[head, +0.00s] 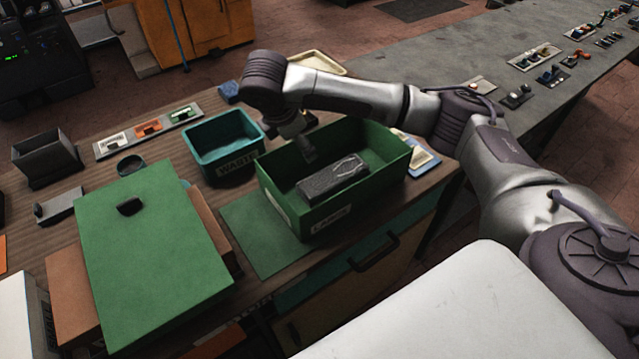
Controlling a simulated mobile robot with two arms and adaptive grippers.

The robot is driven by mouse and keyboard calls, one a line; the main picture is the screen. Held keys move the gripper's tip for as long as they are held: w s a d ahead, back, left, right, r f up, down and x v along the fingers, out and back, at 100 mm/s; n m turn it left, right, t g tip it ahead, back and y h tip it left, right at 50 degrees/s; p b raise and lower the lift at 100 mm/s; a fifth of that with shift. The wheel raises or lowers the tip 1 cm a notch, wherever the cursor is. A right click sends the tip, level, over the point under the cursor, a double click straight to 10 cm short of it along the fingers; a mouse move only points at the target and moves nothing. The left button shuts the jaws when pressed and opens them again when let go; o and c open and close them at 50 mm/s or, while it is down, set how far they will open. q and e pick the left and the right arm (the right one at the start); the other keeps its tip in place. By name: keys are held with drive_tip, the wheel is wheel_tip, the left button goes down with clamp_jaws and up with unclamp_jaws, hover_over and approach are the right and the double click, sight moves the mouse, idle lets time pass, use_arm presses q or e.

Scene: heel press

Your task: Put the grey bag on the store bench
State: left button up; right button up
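A dark grey, block-like item with a pale crinkled mark, likely the grey bag (333,181), lies inside a green open box (345,216) with a worn front label, possibly reading "LARGE". My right arm comes in from the right and reaches over the box. Its gripper (309,154) points down at the box's back left, behind the bag's far edge. Its fingers are small and dark, so I cannot tell whether they are open or touch the bag. My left gripper is not in view. Which surface is the store bench is not marked; a long grey bench (470,62) runs along the right.
The green box stands on a wooden-topped bench (80,226) beside a teal "WASTE" bin (222,146). A large green panel (150,255) with a dark knob lies at left. Small parts sit on the long bench's far end.

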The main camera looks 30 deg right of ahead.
drive_tip(key=s+g, duration=0.2)
drive_tip(key=s, duration=0.2)
hover_over(326, 179)
drive_tip(key=a, duration=0.2)
drive_tip(key=shift+h, duration=0.3)
drive_tip(key=f, duration=0.7)
drive_tip(key=shift+s+d+f+b, duration=0.1)
drive_tip(key=shift+d+f+b, duration=0.1)
drive_tip(key=shift+f+b, duration=0.1)
drive_tip(key=p+x, duration=0.1)
drive_tip(key=x, duration=0.4)
drive_tip(key=shift+s+a+f+p, duration=0.1)
drive_tip(key=shift+f+p, duration=0.15)
drive_tip(key=shift+p, duration=0.1)
drive_tip(key=shift+f, duration=0.25)
